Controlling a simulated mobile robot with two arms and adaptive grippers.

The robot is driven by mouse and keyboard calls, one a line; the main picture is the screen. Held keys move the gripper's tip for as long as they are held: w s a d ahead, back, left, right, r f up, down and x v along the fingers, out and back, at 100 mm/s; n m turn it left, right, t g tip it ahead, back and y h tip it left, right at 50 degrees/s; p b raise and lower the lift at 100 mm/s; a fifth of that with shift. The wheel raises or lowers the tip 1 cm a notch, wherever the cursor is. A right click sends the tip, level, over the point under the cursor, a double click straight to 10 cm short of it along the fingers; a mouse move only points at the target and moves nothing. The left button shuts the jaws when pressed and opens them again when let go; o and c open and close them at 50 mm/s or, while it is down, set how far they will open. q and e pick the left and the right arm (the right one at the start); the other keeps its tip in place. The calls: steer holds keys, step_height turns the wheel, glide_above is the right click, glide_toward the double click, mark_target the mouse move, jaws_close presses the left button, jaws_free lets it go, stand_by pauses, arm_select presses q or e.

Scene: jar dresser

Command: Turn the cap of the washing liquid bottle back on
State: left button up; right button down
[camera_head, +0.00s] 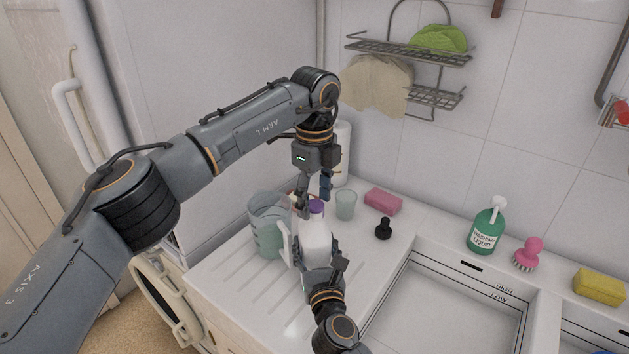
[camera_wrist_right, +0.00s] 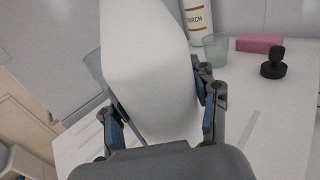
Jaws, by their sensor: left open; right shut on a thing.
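A white bottle (camera_head: 316,238) stands over the counter at its left part. It fills the middle of the right wrist view (camera_wrist_right: 150,75), tilted there by the camera angle. My right gripper (camera_wrist_right: 158,105) is shut on its body, one finger on each side. A purple cap (camera_head: 316,207) shows at the bottle's top. My left gripper (camera_head: 314,193) points down just above the cap, its fingers open. I cannot tell whether they touch the cap or whether the cap sits fully on the neck.
A clear measuring jug (camera_head: 265,228) stands close left of the bottle, a glass (camera_head: 346,204) behind right. A pink sponge (camera_head: 383,201) and black stopper (camera_head: 383,229) lie farther right. A green labelled pump bottle (camera_head: 486,232), pink brush (camera_head: 528,254) and yellow sponge (camera_head: 599,287) line the sink (camera_head: 440,318).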

arm_select(q)
steer(key=shift+f, duration=0.85)
steer(key=shift+c, duration=0.4)
